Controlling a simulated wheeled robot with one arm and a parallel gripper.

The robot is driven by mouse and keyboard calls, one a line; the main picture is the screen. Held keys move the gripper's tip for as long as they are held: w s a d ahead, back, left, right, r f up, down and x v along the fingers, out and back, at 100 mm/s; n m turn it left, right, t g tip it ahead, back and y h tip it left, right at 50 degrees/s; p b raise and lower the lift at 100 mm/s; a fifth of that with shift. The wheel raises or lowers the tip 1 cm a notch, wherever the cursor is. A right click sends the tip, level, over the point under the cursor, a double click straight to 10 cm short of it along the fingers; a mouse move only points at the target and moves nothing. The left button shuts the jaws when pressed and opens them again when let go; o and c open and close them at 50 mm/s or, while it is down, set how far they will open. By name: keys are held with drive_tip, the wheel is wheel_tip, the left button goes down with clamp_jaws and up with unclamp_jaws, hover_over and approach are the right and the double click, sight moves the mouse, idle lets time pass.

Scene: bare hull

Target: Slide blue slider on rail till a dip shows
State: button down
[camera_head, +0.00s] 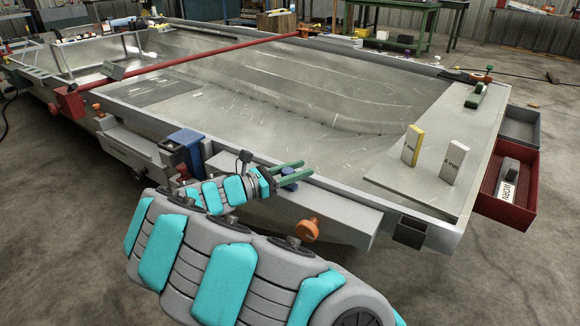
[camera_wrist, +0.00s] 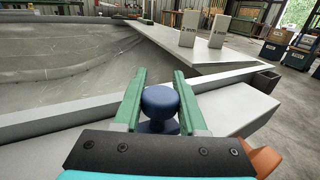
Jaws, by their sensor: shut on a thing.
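My gripper (camera_head: 292,172) has green fingers and is at the near edge of the hull. It is shut on a dark blue round knob (camera_wrist: 160,101), which stands upright between the fingers in the wrist view. The knob also shows beside the fingers in the head view (camera_head: 289,184). A blue block (camera_head: 186,138) sits at the near rim, left of my gripper. I cannot tell whether the knob and this block are one slider. The near rim (camera_head: 345,192) runs along the hull like a rail. The grey hull surface (camera_head: 300,95) shows scratches; I see no clear dip.
A red bar (camera_head: 190,64) spans the hull at the left. An orange knob (camera_head: 307,229) is below my gripper. A yellow-edged block (camera_head: 412,146) and a pale block (camera_head: 453,162) stand on the right plate. Red (camera_head: 508,190) and grey trays hang at the right end.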

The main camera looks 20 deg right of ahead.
sight(284, 194)
drive_tip(key=shift+s+d, duration=0.55)
drive_tip(key=shift+s, duration=0.1)
drive_tip(key=shift+c, duration=2.4)
unclamp_jaws()
drive_tip(key=shift+a, duration=0.1)
drive_tip(key=v, duration=0.7)
drive_tip(key=shift+a, duration=0.3)
